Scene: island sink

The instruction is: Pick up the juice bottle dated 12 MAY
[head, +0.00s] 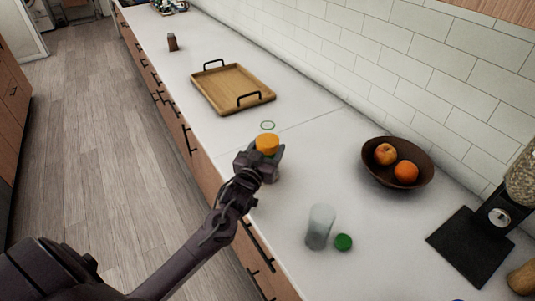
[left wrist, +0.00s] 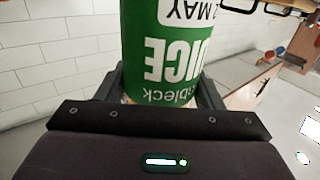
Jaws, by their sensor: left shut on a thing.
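The juice bottle has an orange cap (head: 267,142) in the head view, near the counter's front edge. My left gripper (head: 262,165) is shut around it and hides most of its body. In the left wrist view the bottle's green label (left wrist: 170,45) stands between the two fingers of my left gripper (left wrist: 168,88). The label appears upside down, with "JUICE" and a white date patch (left wrist: 186,14) ending in "2 MAY"; the start of the date is cut off. I cannot tell whether the bottle's base touches the counter. My right gripper is not in view.
A brown bowl (head: 375,176) of fruit is to the right. A clear cup (head: 320,227) and a green lid (head: 343,242) stand nearer.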

